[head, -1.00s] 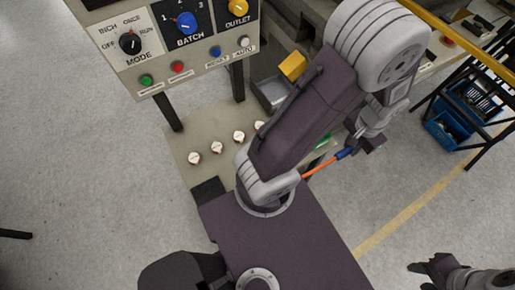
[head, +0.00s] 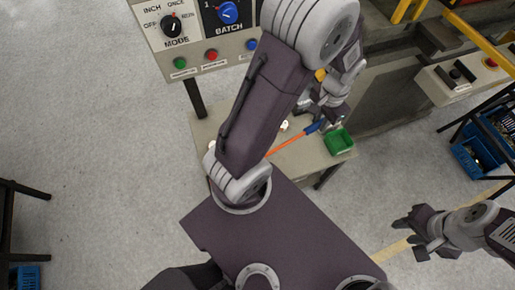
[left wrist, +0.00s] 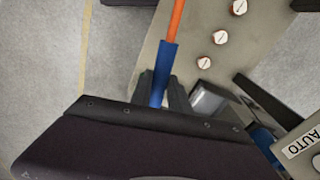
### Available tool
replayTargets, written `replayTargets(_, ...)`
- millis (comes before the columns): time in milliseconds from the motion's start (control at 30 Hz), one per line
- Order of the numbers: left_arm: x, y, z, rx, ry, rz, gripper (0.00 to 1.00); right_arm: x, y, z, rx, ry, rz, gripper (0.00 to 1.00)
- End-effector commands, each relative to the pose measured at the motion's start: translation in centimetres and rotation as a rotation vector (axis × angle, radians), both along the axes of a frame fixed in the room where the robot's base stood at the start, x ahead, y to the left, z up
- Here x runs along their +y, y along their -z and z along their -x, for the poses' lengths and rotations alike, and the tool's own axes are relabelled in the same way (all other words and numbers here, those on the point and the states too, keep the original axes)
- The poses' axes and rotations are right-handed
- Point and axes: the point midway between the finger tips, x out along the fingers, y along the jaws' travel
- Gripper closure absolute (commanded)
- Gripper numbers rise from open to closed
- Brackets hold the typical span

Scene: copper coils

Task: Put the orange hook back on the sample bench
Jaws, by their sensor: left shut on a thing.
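The orange hook has an orange rod (head: 287,143) and a blue handle (head: 314,127). My left gripper (head: 324,122) is shut on the blue handle, and the rod points down-left in the head view. In the left wrist view the handle (left wrist: 164,72) sits between the fingers (left wrist: 165,98), and the rod (left wrist: 176,18) runs out of the top edge. The hook's far end is hidden. The beige sample bench (head: 312,161) lies behind the hook; I cannot tell whether they touch. My right gripper (head: 405,236) is open and empty over the floor at right.
A green tray (head: 340,141) stands at the bench's right end. Several round white samples (left wrist: 220,37) lie on the bench. A control panel (head: 200,38) stands behind it at left. A dark rack with a blue bin (head: 478,160) is at right.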

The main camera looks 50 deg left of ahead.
Motion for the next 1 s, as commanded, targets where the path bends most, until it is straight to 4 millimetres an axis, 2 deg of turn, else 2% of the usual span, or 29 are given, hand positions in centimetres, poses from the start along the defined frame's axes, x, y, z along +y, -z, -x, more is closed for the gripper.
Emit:
replayTargets(133, 0.3, 1.4, -2.2, 0.008, 0.084, -0.006, 1.0, 0.0, 2.1, 0.0, 0.0, 0.0, 0.0, 0.64)
replayTargets(367, 1.3, 5.9, -5.9, 0.023, 0.184, -0.011, 1.0, 0.0, 7.1, 0.0, 0.0, 0.0, 0.0, 0.64)
replayTargets(467, 1.9, 8.8, -7.5, 0.028, 0.213, -0.012, 1.0, 0.0, 9.9, 0.0, 0.0, 0.0, 0.0, 0.64)
replayTargets(600, 3.1, 14.7, -9.9, 0.033, 0.221, -0.013, 1.0, 0.0, 15.1, 0.0, 0.0, 0.0, 0.0, 0.64)
replayTargets(700, 3.9, 18.5, -11.0, 0.032, 0.203, -0.012, 1.0, 0.0, 18.0, 0.0, 0.0, 0.0, 0.0, 0.64)
replayTargets(833, 4.6, 21.7, -10.8, 0.055, 0.187, -0.007, 1.0, 0.0, 19.9, 0.0, 0.0, 0.0, 0.0, 0.64)
replayTargets(1000, 4.8, 22.3, -10.6, 0.062, 0.18, -0.006, 1.0, 0.0, 20.2, 0.0, 0.0, 0.0, 0.0, 0.64)
